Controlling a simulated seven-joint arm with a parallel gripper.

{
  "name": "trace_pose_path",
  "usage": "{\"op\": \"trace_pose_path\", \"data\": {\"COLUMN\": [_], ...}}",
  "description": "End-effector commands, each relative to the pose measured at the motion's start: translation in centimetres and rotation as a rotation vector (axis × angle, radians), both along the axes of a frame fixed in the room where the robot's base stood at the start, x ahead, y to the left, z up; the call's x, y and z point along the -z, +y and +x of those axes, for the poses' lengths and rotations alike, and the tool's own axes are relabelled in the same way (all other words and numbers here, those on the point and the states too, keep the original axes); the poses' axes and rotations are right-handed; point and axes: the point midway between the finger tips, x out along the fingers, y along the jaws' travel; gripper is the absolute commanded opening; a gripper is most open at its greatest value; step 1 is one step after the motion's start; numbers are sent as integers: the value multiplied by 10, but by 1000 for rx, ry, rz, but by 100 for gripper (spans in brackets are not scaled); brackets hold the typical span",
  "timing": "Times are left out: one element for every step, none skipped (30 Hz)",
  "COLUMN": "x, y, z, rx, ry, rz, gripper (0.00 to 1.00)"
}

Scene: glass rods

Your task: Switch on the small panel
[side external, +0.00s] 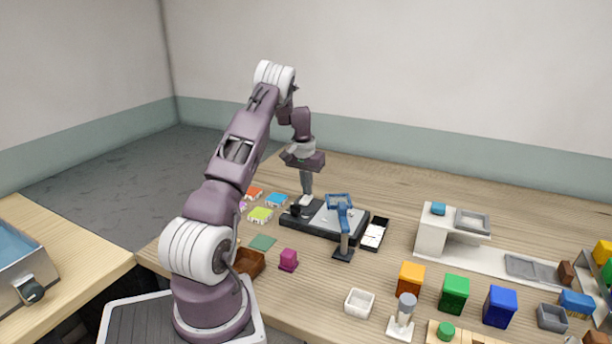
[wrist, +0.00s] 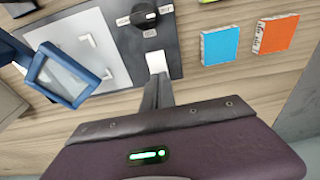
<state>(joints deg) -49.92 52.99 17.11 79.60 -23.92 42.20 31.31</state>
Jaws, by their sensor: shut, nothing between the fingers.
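A dark, low panel unit (side external: 327,231) lies on the table, with a pale plate on its top and a black round knob (side external: 296,209) at its left end. In the wrist view the panel (wrist: 172,62) shows the knob (wrist: 146,16) with small white labels around it. My gripper (side external: 306,202) is shut and empty, pointing down at the panel's left end beside the knob. The knob's pointer setting is too small to read.
A blue-framed stand (side external: 343,222) is close to the panel's front right. A black-and-white box (side external: 374,234) lies to its right. Coloured tiles (side external: 261,215) lie at the left. A magenta block (side external: 288,260) and a white bowl (side external: 359,303) are in front.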

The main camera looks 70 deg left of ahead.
Motion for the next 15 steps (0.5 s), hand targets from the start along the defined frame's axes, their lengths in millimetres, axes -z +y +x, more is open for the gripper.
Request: {"op": "trace_pose_path", "data": {"x": [4,5,7,8,8,8,8,8,8,8,8,8,8,9,12], "y": [0,1,1,1,1,1,1,1,1,1,1,1,1,2,2], "z": [0,0,1,1,1,1,1,1,1,1,1,1,1,1,2], "rx": [0,0,0,0,-1,-1,0,-1,-1,0,-1,-1,0,0,0], "ry": [1,0,0,0,0,0,0,0,0,0,-1,-1,-1,0,0], "rz": [-1,0,0,0,1,1,1,1,1,1,1,1,1,0,0], "gripper": [0,0,0,0,0,0,0,0,0,0,0,0,0,0,0]}}
